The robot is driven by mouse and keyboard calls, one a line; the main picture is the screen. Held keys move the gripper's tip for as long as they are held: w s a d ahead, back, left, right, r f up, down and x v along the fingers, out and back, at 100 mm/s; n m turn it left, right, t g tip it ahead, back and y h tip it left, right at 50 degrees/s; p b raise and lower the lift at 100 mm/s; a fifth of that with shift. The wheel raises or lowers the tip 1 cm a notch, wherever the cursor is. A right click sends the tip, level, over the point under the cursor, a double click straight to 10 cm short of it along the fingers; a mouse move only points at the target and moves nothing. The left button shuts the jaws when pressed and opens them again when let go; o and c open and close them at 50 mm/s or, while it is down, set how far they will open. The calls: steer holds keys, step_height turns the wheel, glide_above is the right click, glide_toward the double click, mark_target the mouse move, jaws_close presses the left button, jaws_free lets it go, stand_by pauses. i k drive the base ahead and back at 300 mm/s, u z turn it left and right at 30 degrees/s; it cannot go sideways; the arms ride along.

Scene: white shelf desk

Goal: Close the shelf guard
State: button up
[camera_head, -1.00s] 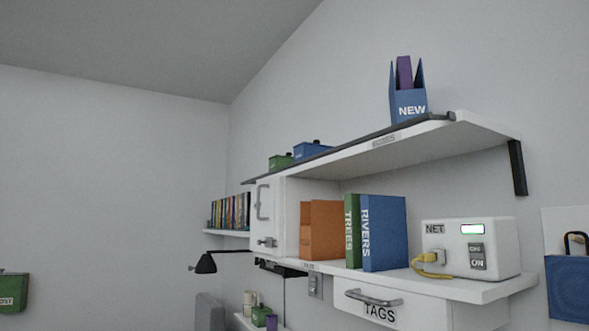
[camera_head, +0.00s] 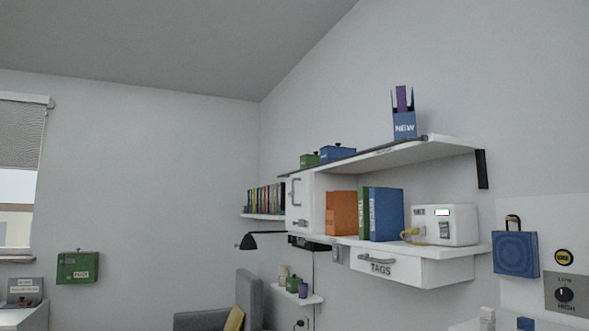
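The shelf guard (camera_head: 345,158) looks like a thin dark bar running along the front edge of the white upper shelf (camera_head: 440,150). It appears low, level with the shelf edge, with a dark end piece at its right end. I cannot tell its exact tilt from this distance. On that shelf stand a green box (camera_head: 309,160), a blue lidded box (camera_head: 337,153) and a blue holder marked NEW (camera_head: 404,126) with a purple item in it. My gripper is not in view.
Below are a white cabinet (camera_head: 302,208), an orange file (camera_head: 341,213), green and blue books (camera_head: 386,214), a NET box (camera_head: 458,226) and a TAGS drawer (camera_head: 420,270). A black lamp (camera_head: 250,241) juts out left. A grey chair (camera_head: 248,295) stands lower left.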

mark_target(406, 140)
steer(key=u, duration=1)
steer(key=i, duration=0.9)
